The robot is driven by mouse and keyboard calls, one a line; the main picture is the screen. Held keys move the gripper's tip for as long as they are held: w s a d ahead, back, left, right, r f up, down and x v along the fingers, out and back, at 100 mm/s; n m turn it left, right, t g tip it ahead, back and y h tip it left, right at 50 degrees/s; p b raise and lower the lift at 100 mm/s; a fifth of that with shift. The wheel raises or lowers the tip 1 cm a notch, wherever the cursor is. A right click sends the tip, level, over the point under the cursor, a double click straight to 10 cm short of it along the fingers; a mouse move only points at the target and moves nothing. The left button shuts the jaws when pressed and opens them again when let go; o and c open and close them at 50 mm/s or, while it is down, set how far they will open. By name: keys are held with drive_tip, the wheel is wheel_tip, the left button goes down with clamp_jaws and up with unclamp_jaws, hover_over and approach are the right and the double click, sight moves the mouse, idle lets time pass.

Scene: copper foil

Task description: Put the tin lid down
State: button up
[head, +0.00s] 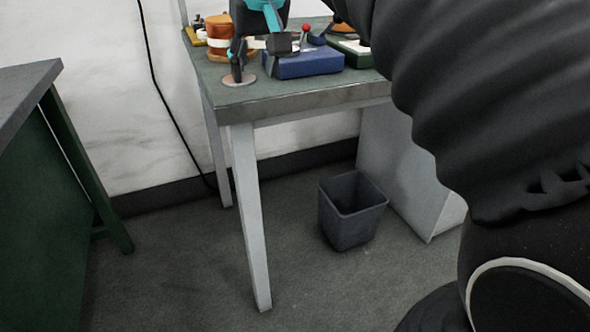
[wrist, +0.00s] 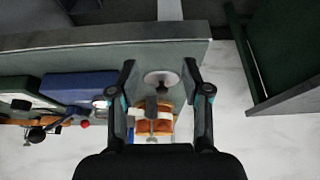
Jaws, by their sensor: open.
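The tin lid (head: 246,81) is a small pale disc lying flat on the workbench top (head: 300,92), near its front left corner. In the wrist view my gripper (wrist: 159,65) has a clear gap between each fingertip and the lid. In the head view one finger hides part of the lid.
A blue box (head: 310,64) lies right of the lid. An orange round item (head: 217,48) stands behind it. A red ball-topped item (head: 306,28) and a green-and-white box (head: 354,55) are farther right. A dark bin (head: 350,222) stands on the floor; a green-sided bench (head: 40,190) is at left.

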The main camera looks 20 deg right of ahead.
drive_tip(key=s+f, duration=0.8)
drive_tip(key=f, duration=0.4)
drive_tip(key=s+f, duration=0.9)
drive_tip(key=f, duration=0.3)
drive_tip(key=shift+s+f+t, duration=0.25)
drive_tip(key=shift+s+t, duration=0.05)
drive_tip(key=shift+t, duration=0.1)
